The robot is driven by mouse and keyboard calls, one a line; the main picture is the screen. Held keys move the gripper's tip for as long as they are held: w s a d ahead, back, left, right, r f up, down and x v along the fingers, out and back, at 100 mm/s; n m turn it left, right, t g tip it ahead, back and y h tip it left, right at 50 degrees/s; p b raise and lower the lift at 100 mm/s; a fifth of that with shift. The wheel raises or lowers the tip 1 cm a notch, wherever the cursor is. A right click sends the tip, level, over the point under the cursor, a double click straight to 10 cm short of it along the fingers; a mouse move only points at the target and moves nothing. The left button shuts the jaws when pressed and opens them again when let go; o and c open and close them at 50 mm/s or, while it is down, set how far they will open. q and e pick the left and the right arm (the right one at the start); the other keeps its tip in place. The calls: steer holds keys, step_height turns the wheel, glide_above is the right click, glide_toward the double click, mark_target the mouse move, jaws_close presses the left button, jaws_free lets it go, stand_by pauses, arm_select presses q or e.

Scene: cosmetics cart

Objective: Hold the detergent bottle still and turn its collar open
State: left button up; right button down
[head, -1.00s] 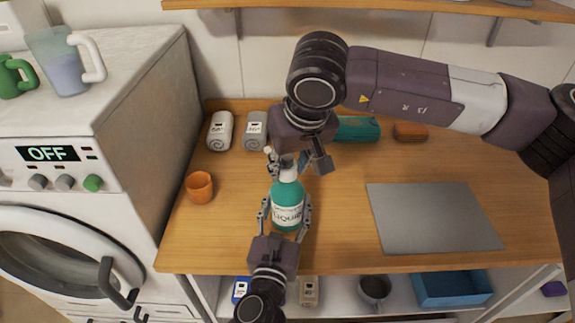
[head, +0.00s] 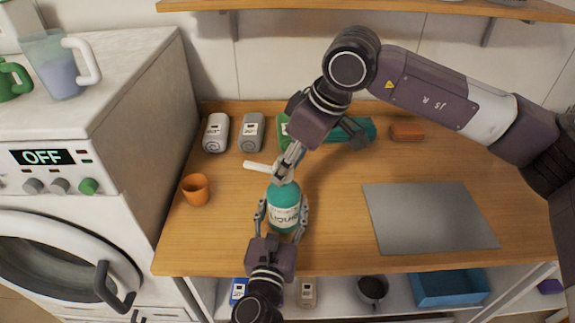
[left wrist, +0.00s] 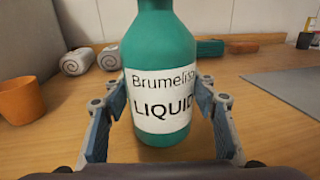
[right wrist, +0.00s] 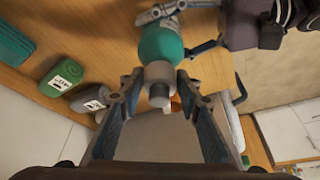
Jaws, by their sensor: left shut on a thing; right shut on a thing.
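The teal detergent bottle (head: 284,197) stands upright on the wooden worktop, with a white "LIQUID" label that shows in the left wrist view (left wrist: 163,95). My left gripper (head: 282,212) is shut on its lower body, one finger on each side. The white collar (right wrist: 158,72) shows in the right wrist view between the fingers of my right gripper (right wrist: 158,90), which is shut on it. In the head view my right gripper (head: 287,165) comes down at a slant and hides most of the collar. A white spout (head: 260,167) points left from the bottle's top.
An orange cup (head: 195,190) stands to the left. Rolled grey towels (head: 216,133), a teal folded item (head: 358,131) and an orange-brown block (head: 407,131) lie at the back. A grey mat (head: 430,217) lies to the right. The washing machine (head: 75,180) borders the worktop's left side.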

steer(key=shift+w+d, duration=0.1)
steer(key=shift+d, duration=0.05)
stand_by(0.3)
steer(key=c, duration=1.5)
jaws_free()
steer(key=shift+o, duration=0.2)
steer(key=v, duration=1.2)
steer(key=shift+c, duration=0.3)
